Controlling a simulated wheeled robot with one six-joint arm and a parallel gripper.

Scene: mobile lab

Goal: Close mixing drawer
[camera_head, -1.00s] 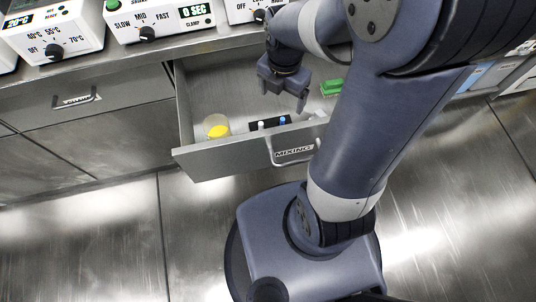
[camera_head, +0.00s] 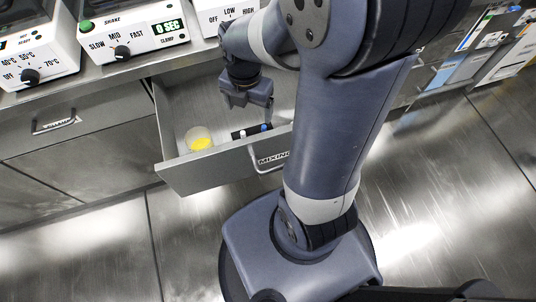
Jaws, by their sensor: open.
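The mixing drawer (camera_head: 215,174) is a grey metal drawer, pulled open, with a "MIXING" label on its front. Its handle (camera_head: 262,160) is partly hidden behind my arm. Inside the drawer are a yellow-filled beaker (camera_head: 199,139) and a dark rack (camera_head: 238,135) with white- and blue-topped pieces. My gripper (camera_head: 248,103) is open and points down over the drawer's inside, behind the front panel. I cannot tell exactly how high it is above the drawer floor. My arm hides the right part of the drawer.
A second drawer (camera_head: 85,133) at the left is shut. White instruments with dials, such as the shaker (camera_head: 130,35), stand on the counter above. Blue and white items (camera_head: 470,55) lie at the upper right. The metal floor (camera_head: 100,250) in front is clear at the left.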

